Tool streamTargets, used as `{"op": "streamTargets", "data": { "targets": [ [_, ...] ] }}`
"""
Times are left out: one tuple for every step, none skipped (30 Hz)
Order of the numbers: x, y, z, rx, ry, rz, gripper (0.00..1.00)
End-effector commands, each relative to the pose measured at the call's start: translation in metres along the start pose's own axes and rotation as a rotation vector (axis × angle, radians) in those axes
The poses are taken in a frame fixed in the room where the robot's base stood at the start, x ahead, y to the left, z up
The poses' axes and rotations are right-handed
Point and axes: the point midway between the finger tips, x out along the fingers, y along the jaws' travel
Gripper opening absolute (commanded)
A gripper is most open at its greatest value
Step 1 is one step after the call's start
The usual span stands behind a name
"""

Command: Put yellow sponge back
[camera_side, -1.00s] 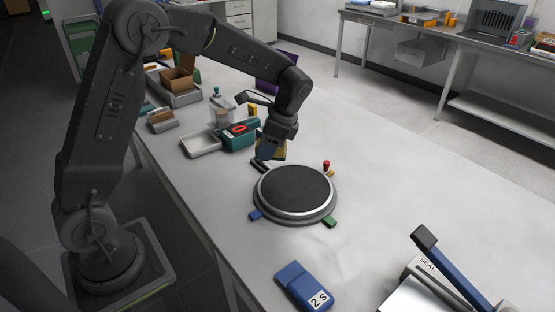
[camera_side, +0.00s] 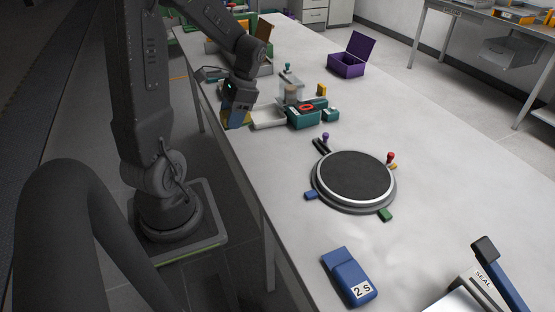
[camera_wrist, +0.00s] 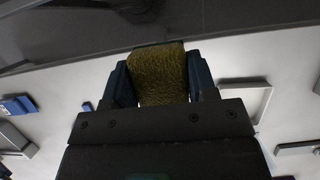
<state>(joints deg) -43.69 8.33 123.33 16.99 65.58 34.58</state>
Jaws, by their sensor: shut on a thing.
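My gripper (camera_side: 237,110) is shut on the yellow sponge (camera_wrist: 160,75), which sits between the two blue fingers in the wrist view. In the side view a little of the sponge's yellow shows at the fingertips, low over the table's left edge. The gripper is just left of a shallow white tray (camera_side: 268,122), which also shows to the right of the gripper in the wrist view (camera_wrist: 268,101). I cannot tell whether the sponge touches the table.
A teal box with a red ring (camera_side: 305,115) and a clear container (camera_side: 291,91) stand right of the tray. A round dark plate (camera_side: 353,178) with coloured tabs lies nearer. A blue case marked 2S (camera_side: 348,277) is in front.

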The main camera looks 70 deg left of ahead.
Motion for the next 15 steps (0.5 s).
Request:
{"op": "streamTargets", "data": {
  "targets": [
    [0.002,0.002,-0.002,-0.005,-0.001,0.004,0.26],
    [0.004,0.004,-0.005,-0.005,-0.002,0.005,0.26],
    [0.005,0.008,-0.011,-0.004,-0.002,0.005,0.26],
    [0.007,0.012,-0.017,-0.004,-0.002,0.005,0.26],
    [0.009,0.016,-0.023,-0.001,-0.003,0.005,0.26],
    [0.010,0.021,-0.032,0.000,-0.004,0.004,0.26],
    [0.012,0.025,-0.039,0.000,-0.004,0.004,0.26],
    [0.014,0.029,-0.045,0.000,-0.003,0.004,0.26],
    [0.016,0.034,-0.054,-0.001,-0.004,0.004,0.26],
    [0.018,0.038,-0.060,0.000,-0.004,0.005,0.26],
    [0.019,0.042,-0.067,-0.001,-0.004,0.003,0.26],
    [0.021,0.046,-0.075,0.000,-0.003,0.003,0.26],
    [0.023,0.050,-0.081,-0.002,-0.003,0.003,0.26],
    [0.024,0.053,-0.086,-0.001,-0.003,0.003,0.26],
    [0.026,0.057,-0.092,-0.004,-0.003,0.004,0.26]
  ]
}}
